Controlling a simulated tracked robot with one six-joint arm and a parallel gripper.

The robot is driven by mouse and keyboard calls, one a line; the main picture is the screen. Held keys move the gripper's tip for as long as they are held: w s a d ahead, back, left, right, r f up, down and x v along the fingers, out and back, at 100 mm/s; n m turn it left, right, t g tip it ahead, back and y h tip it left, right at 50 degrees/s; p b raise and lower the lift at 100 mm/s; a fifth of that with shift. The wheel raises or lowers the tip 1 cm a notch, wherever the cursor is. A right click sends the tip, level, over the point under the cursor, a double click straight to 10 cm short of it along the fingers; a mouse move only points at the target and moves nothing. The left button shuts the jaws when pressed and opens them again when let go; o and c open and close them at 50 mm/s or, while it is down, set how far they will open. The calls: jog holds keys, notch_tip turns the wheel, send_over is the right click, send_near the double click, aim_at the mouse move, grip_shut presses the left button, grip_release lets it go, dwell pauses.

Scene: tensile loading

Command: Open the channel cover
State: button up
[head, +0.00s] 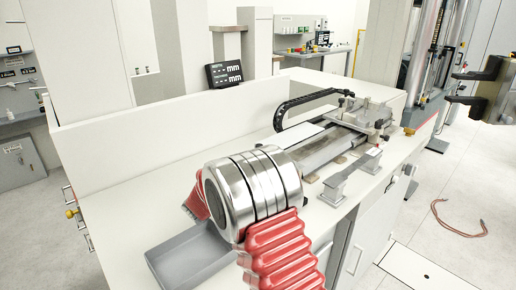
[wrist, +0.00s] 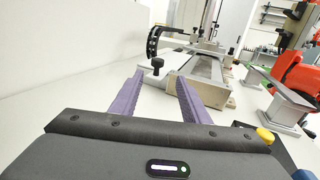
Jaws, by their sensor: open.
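A long channel (wrist: 207,68) lies along the bench in the wrist view; it also shows in the head view (head: 325,152). A pale flat plate, apparently its cover (wrist: 174,60), lies at its left side. A black knob (wrist: 157,66) stands near the plate's close end. My gripper (wrist: 160,76) is open, with two purple fingers pointing forward. The knob appears between the fingertips, a little beyond them; I cannot tell the exact gap. Nothing is held. In the head view my gripper is hidden behind my arm.
A black cable chain (head: 305,103) arches behind the channel. A grey bracket (head: 350,180) stands to its right; a red object (wrist: 297,72) is beyond it in the wrist view. A grey tray (head: 190,258) lies at the front left. A low white wall (head: 170,133) backs the bench.

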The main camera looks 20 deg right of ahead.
aim_at(260, 145)
jog(key=shift+w+a, duration=0.15)
jog(key=x, duration=1.4)
jog(key=shift+a+f, duration=0.1)
jog(key=shift+c, duration=0.4)
grip_shut()
